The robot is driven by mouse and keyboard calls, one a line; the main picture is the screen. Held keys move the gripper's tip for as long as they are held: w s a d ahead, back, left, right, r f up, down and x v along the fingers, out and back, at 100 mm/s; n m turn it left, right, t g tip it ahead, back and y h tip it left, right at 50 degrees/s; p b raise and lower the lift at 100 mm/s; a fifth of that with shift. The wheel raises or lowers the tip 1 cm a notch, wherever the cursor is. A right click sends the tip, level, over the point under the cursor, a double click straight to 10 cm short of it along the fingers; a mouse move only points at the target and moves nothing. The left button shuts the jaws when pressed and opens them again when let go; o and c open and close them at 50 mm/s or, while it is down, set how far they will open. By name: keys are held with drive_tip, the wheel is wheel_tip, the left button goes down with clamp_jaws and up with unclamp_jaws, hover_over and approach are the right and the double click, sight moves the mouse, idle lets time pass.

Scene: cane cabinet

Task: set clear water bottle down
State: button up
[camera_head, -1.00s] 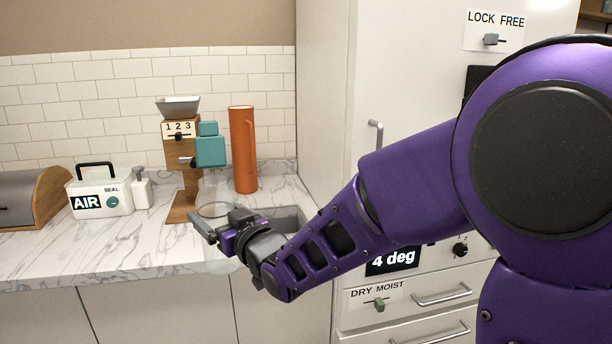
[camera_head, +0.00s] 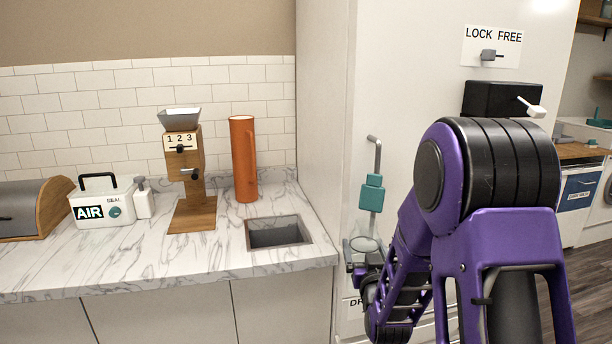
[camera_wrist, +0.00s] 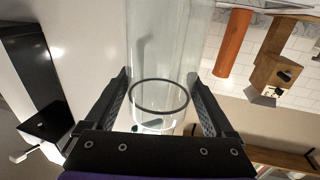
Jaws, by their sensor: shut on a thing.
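In the wrist view the clear body (camera_wrist: 160,50) lies between both fingers of my gripper (camera_wrist: 160,90), with a dark ring showing inside. The bottle is held in the air, clear of the counter top. Its bottom is partly hidden by my gripper.
A recessed sink (camera_head: 277,236) lies at the counter's right end. An orange pitcher (camera_head: 243,160), a wooden grinder (camera_head: 190,190), a white AIR box (camera_head: 98,203) and a bread box (camera_head: 25,210) stand behind. The front counter strip is free. A black box (camera_head: 497,98) juts from the cabinet.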

drive_tip(key=s+f, duration=0.3)
drive_tip(key=f, duration=0.3)
drive_tip(key=s+f, duration=0.3)
drive_tip(key=f, duration=0.4)
drive_tip(key=shift+s+d+f, duration=0.15)
drive_tip(key=shift+s+d, duration=0.1)
drive_tip(key=shift+s, duration=0.1)
